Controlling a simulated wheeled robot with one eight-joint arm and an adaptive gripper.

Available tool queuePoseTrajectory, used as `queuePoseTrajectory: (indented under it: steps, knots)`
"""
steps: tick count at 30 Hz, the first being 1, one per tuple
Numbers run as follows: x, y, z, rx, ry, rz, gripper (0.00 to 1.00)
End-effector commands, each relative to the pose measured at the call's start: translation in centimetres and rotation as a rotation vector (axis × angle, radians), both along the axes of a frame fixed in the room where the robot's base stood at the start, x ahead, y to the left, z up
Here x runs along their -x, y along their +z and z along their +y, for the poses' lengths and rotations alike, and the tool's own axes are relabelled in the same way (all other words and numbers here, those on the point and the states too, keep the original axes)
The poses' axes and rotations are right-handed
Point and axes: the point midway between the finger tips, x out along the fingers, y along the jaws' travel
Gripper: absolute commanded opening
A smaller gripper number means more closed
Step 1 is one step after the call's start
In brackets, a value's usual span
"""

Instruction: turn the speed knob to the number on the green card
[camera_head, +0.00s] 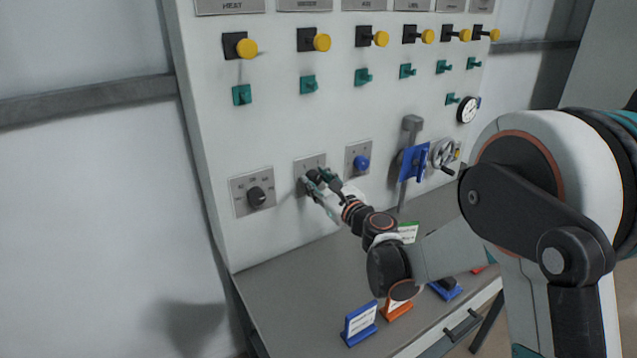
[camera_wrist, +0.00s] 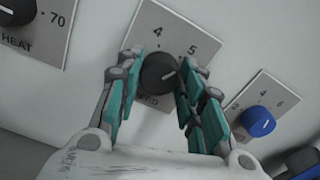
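The black speed knob (camera_wrist: 158,73) sits on a grey plate (camera_wrist: 172,32) marked 4 and 5, with "ED" showing below. A pale pointer mark on the knob faces right and slightly up; the other numbers are hidden. My gripper (camera_wrist: 160,66) has its teal-padded fingers on both sides of the knob, with the tips close against it. In the head view my gripper (camera_head: 322,180) covers most of this knob. The green card (camera_head: 408,232) stands on the counter, partly behind my arm; its number is too small to read.
A black heat knob (camera_head: 256,196) is to the left and a blue knob (camera_head: 361,162) to the right. A blue lever plate (camera_head: 414,163) and handwheel (camera_head: 444,153) are farther right. Blue (camera_head: 360,322) and orange (camera_head: 397,309) cards stand on the counter (camera_head: 290,275).

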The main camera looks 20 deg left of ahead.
Motion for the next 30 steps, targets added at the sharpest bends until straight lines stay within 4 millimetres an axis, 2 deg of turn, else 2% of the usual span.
queuePoseTrajectory:
  steps: [14, 30]
  knots:
    - [0.03, -0.06, 0.02, 0.077, 0.000, -0.090, 0.11]
    - [0.10, -0.15, 0.06, 0.391, 0.001, -0.458, 0.11]
